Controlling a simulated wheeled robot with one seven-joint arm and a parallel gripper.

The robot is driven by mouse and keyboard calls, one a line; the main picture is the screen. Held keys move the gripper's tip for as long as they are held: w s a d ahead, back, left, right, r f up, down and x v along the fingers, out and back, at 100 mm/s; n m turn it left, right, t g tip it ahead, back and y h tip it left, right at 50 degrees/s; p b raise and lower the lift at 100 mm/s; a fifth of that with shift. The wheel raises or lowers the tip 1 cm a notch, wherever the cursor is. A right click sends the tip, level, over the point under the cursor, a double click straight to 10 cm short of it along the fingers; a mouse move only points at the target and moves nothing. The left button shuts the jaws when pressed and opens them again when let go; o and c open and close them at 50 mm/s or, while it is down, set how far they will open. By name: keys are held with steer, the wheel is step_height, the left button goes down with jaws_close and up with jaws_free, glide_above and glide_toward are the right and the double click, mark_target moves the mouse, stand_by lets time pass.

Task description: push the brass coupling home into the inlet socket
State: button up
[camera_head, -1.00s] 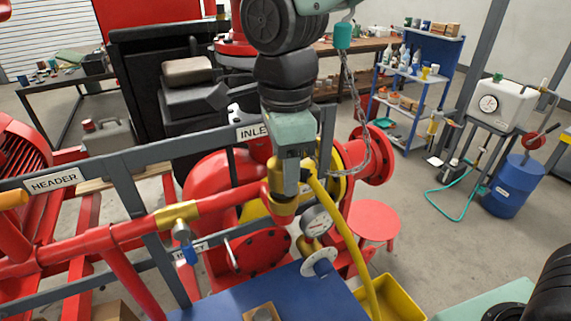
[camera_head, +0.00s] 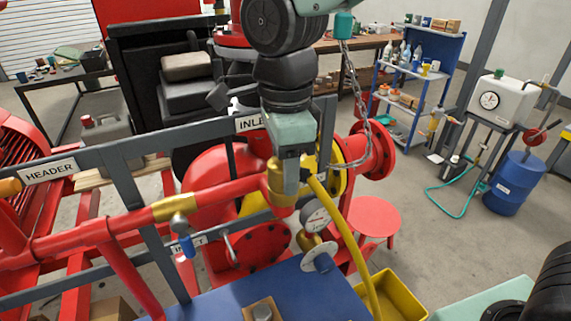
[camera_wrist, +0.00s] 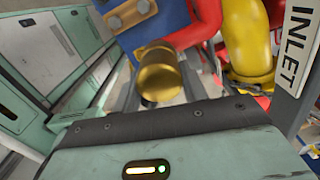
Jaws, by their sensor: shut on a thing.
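My gripper (camera_head: 287,185) points down at the right end of the red header pipe (camera_head: 225,199) in the head view. Its jaws are shut on the brass coupling (camera_head: 283,209), whose lower part shows beneath the fingers. In the wrist view a round brass end (camera_wrist: 160,78) shows just beyond my gripper's housing, between grey finger parts. A yellow hose (camera_head: 350,233) curves down beside the gripper's right side. The inlet socket is not clearly distinguishable. My fingers and the brass parts hide the joint, so I cannot tell how deep the coupling sits.
A grey rail with the INLET label (camera_head: 250,123) runs close behind my gripper; the label also shows in the wrist view (camera_wrist: 292,47). A pressure gauge (camera_head: 316,216) stands close at the lower right. The blue skid top (camera_head: 225,300) and a yellow bin (camera_head: 400,297) are below.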

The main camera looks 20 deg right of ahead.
steer(key=o, duration=1.2)
step_height(320, 180, up, 17)
steer(key=b, duration=0.3)
steer(key=shift+r, duration=0.15)
steer(key=s+d+f+n+b, duration=0.1)
steer(key=s+f+n, duration=0.3)
steer(key=f+n, duration=0.4)
steer(key=s+d+f+n+b, duration=0.1)
steer(key=s+f+n+b, duration=0.2)
steer(key=f+n, duration=0.6)
steer(key=s+d+f+n+b, duration=0.2)
steer(key=s+f+n, duration=0.5)
steer(key=f, duration=0.9)
steer(key=shift+n+y+b, duration=0.3)
steer(key=shift+n+b, duration=0.25)
steer(key=shift+n, duration=0.35)
